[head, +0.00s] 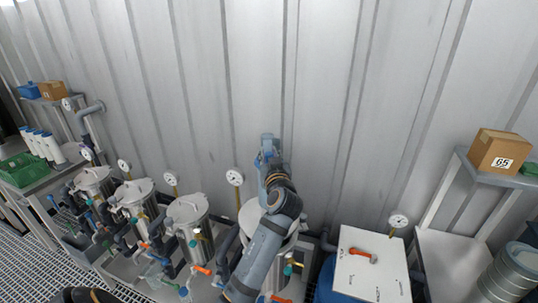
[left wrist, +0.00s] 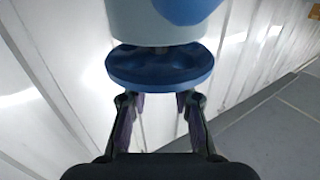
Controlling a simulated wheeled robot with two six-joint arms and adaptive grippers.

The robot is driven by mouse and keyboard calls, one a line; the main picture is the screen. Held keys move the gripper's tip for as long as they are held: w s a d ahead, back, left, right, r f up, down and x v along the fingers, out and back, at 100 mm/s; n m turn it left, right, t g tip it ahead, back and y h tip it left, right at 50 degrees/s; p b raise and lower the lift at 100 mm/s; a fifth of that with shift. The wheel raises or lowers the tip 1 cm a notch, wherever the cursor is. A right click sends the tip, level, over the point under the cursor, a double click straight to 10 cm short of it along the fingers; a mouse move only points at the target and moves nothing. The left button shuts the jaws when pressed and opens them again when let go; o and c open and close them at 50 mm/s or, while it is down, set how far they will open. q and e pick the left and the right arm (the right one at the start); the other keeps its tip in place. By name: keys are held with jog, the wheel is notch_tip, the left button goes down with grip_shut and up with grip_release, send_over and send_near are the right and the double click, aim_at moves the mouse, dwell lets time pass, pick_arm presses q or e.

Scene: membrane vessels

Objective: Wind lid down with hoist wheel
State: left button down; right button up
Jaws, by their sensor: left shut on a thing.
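In the left wrist view a blue round hoist wheel (left wrist: 160,70) sits under a grey and blue body. The fingers of my left gripper (left wrist: 158,98) close on the wheel's near rim from both sides. In the head view my left gripper (head: 268,155) is high against the wall, above a steel vessel (head: 250,216). My own arm covers most of that vessel, so I cannot tell how its lid sits. The hoist wheel is hard to tell apart from the gripper in the head view.
Several steel vessels stand to the left, among them one with a closed top (head: 187,209), with pipes and gauges (head: 235,177). A white-topped box (head: 371,262) with an orange-handled tool (head: 363,254) is at right. A shelf holds a carton (head: 498,150). The wall is close behind.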

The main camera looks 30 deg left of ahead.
pick_arm(q)
jog(key=m+t+h, duration=0.2)
jog(key=m+h, duration=0.1)
jog(key=shift+a+t+h+p, duration=0.15)
jog(key=shift+t+h+p, duration=0.15)
jog(key=shift+h, duration=0.1)
jog(key=m+t+h, duration=0.1)
jog(key=m+h, duration=0.2)
jog(key=h, duration=0.1)
jog(key=shift+f+t, duration=0.1)
jog(key=shift+t, duration=0.2)
jog(key=shift+m+h+p, duration=0.4)
jog(key=shift+m+h, duration=0.1)
jog(key=shift+h, duration=0.3)
jog(key=m+h+p, duration=0.1)
jog(key=h+p, duration=0.1)
jog(key=p, duration=0.1)
jog(key=m+h+p, duration=0.1)
jog(key=h+p, duration=0.2)
jog(key=shift+w+r+m, duration=0.1)
jog(key=shift+r+m, duration=0.3)
jog(key=shift+f+m, duration=0.3)
jog(key=shift+f, duration=0.05)
pick_arm(e)
notch_tip(320, 180, up, 7)
jog(key=shift+d, duration=0.35)
pick_arm(q)
jog(key=shift+w+r, duration=0.1)
